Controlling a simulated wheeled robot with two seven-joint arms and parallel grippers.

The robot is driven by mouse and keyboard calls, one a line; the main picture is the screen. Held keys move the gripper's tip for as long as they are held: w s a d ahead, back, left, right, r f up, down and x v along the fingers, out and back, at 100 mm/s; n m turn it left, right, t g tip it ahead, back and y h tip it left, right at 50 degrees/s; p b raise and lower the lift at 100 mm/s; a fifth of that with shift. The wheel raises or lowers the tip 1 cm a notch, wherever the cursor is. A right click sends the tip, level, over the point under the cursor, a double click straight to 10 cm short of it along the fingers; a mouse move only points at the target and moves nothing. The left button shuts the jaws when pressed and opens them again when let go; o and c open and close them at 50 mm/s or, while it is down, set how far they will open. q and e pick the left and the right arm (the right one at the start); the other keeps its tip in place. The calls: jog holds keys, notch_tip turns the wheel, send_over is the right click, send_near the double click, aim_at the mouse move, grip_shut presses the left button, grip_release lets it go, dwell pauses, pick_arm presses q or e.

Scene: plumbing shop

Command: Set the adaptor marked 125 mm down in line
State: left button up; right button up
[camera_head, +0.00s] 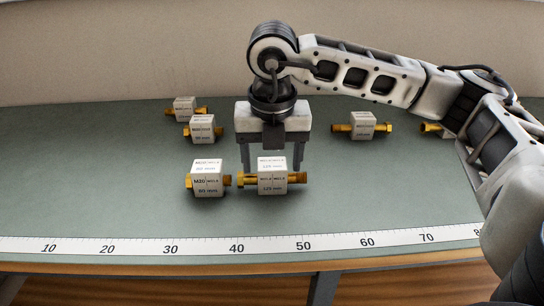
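The adaptor marked 125 mm (272,184), a white block with brass ends, lies near the front of the green bench, left of its middle. Its label appears to read 125 mm. My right gripper (271,166) is just above and behind it, pointing down. Its fingers are spread wider than the white block, with a gap on each side, so it looks open. The lower fingertips are partly hidden behind the brass ends. An adaptor marked 80 mm (207,184) stands close to its left, the two forming a row. My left gripper is not in view.
Two adaptors (202,130) (184,106) stand at the back left. Another (362,128) is at the back right, and one more (431,129) is partly hidden by my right arm. A ruler strip (270,244) runs along the front edge. The bench right of the row is clear.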

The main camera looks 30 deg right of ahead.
aim_at(272, 169)
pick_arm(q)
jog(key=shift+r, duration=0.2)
pick_arm(e)
jog(key=shift+r, duration=0.25)
pick_arm(q)
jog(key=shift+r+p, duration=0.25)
jog(key=shift+p, duration=0.7)
pick_arm(e)
notch_tip(272, 169, up, 12)
jog(key=s+a, duration=0.1)
jog(key=shift+s, duration=0.25)
jog(key=shift+s+f, duration=0.1)
jog(key=shift+f, duration=0.05)
